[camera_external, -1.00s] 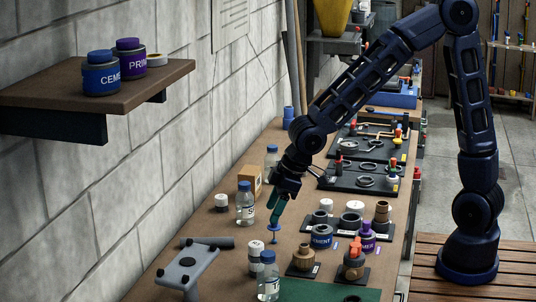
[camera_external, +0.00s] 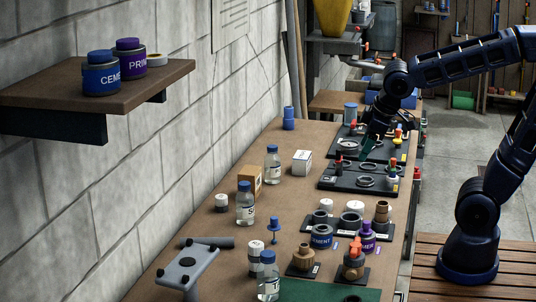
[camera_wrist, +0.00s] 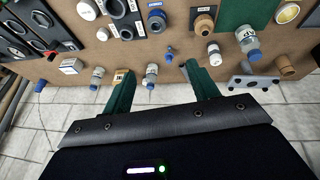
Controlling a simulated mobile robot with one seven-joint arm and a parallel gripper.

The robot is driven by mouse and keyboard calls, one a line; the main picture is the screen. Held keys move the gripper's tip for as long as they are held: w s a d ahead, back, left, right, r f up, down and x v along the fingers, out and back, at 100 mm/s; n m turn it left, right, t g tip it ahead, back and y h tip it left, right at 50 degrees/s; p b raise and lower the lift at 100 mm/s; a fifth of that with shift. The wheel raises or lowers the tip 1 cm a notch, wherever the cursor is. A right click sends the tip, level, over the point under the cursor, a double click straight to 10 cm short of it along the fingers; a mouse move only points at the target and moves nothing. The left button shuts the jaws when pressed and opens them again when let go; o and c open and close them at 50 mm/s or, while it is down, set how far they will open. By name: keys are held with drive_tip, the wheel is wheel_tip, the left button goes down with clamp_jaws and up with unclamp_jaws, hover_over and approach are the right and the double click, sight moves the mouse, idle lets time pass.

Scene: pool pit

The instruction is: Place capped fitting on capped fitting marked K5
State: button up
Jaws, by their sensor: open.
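Two fittings with white caps, one (camera_external: 326,206) and another (camera_external: 354,206), stand at the back of a cluster on the right half of the table. A small white-capped piece (camera_external: 221,202) stands alone at the left. Another white-capped piece (camera_external: 256,252) stands near the front bottle. Small labels show by the cluster, but I cannot read K5 or tell which fitting it marks. My gripper (camera_external: 370,146) is over the dark panels, far from these pieces. Its green fingers are apart and empty in the wrist view (camera_wrist: 162,80).
Dark panels (camera_external: 350,180) with rings and valves lie at the back right. Clear bottles (camera_external: 245,208) and a white box (camera_external: 302,163) stand on the left half. A grey clamp-like tool (camera_external: 187,267) is at the front left. Bare table (camera_external: 290,205) lies between.

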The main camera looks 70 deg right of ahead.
drive_tip(key=s+d+r+m+y, duration=0.1)
drive_tip(key=s+d, duration=0.2)
drive_tip(key=s, duration=0.6)
drive_tip(key=shift+s+r, duration=0.3)
drive_tip(key=shift+s, duration=0.1)
